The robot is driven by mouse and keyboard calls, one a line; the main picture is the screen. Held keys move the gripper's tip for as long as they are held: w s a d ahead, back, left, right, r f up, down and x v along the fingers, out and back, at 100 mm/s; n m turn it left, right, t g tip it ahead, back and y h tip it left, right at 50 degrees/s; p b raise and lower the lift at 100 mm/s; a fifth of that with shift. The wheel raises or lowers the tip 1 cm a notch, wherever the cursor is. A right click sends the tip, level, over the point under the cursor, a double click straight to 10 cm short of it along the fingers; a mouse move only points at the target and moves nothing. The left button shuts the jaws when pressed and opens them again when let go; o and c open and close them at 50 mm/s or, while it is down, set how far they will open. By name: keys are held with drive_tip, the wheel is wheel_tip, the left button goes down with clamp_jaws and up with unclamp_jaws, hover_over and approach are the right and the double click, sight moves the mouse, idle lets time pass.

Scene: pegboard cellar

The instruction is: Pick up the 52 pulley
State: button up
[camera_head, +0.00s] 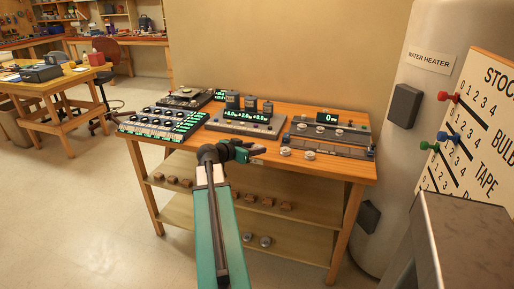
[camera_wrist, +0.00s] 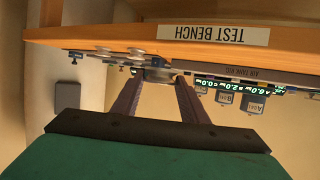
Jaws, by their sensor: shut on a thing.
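My gripper (camera_head: 248,150) is at the front edge of the wooden test bench, left of two pale round pulleys. In the wrist view my gripper (camera_wrist: 158,78) has its two fingers closed on a small grey round piece (camera_wrist: 158,74), seemingly a pulley. Its number is not readable. The fingers hide part of it, and I cannot tell whether it still touches the bench. The two other pulleys, one at the left (camera_head: 285,151) and one at the right (camera_head: 309,154), sit in front of a long grey rail device.
Lower shelves hold several small blocks. A water heater (camera_head: 428,90) and a stock board (camera_head: 480,130) stand at the right.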

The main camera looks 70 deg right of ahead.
drive_tip(key=a+b, duration=0.1)
drive_tip(key=a, duration=0.6)
drive_tip(key=shift+s+a+r, duration=0.25)
drive_tip(key=shift+r, duration=0.1)
drive_tip(key=shift+w, duration=0.1)
